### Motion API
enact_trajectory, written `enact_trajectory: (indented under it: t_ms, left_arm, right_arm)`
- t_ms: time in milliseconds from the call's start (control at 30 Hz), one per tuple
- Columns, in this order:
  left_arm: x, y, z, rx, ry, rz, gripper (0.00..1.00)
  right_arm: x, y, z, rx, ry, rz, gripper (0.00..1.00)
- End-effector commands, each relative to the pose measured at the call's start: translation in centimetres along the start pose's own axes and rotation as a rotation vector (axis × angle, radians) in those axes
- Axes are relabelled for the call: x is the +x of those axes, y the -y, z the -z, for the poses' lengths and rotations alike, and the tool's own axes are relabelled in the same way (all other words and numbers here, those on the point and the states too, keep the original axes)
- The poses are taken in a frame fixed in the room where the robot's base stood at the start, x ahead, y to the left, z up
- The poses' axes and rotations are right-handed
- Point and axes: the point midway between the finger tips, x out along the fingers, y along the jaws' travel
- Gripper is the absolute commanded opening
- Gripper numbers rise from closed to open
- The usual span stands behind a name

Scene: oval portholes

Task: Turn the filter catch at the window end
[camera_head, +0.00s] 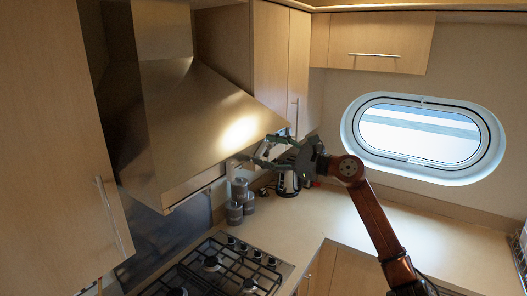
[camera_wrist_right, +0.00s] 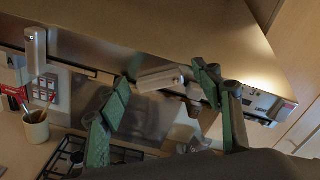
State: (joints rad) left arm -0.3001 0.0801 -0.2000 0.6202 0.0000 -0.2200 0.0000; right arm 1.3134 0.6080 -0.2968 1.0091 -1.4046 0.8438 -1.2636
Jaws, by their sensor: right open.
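The steel cooker hood (camera_head: 205,120) hangs over the hob; its far right end is toward the window (camera_head: 420,135). My right gripper (camera_head: 262,152) is at that end, by the hood's lower edge. In the right wrist view the green fingers of the right gripper (camera_wrist_right: 160,86) are open. A silver bar-shaped catch (camera_wrist_right: 160,79) shows between the fingertips, lying nearly level and slightly tilted; I cannot tell whether a finger touches it. A second silver catch (camera_wrist_right: 36,50) stands upright further left along the hood. In the head view the gripper and hood hide the catches. My left gripper is out of view.
Grey canisters (camera_head: 237,200) and a kettle (camera_head: 287,182) stand on the worktop below my right gripper. The gas hob (camera_head: 215,268) is below the hood. A cup of utensils (camera_wrist_right: 36,126) shows in the wrist view. The worktop (camera_head: 370,225) under the window is clear.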

Motion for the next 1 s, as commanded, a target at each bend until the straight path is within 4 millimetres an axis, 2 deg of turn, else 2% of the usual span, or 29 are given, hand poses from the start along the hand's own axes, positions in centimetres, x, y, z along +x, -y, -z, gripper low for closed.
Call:
enact_trajectory:
  t_ms: [133, 267, 500, 700, 833, 1000]
  left_arm:
    - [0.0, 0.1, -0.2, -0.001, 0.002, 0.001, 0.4]
    - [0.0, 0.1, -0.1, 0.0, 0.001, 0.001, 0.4]
    - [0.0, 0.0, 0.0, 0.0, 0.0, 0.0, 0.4]
    - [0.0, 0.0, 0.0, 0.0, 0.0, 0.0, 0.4]
    - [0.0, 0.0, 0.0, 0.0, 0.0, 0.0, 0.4]
    - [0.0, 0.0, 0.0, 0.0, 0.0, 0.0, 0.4]
  right_arm:
    - [-0.5, 0.0, 0.1, 0.0, -0.001, 0.0, 0.59]
    - [-2.2, 0.1, 0.1, -0.002, -0.001, 0.001, 0.59]
    - [-7.3, 0.1, 0.2, -0.002, -0.003, 0.002, 0.59]
    - [-10.5, 0.1, 0.1, -0.001, -0.001, 0.001, 0.59]
    - [-11.6, 0.1, 0.1, 0.0, -0.001, -0.001, 0.59]
    - [-11.9, 0.1, 0.1, -0.001, 0.0, 0.0, 0.59]
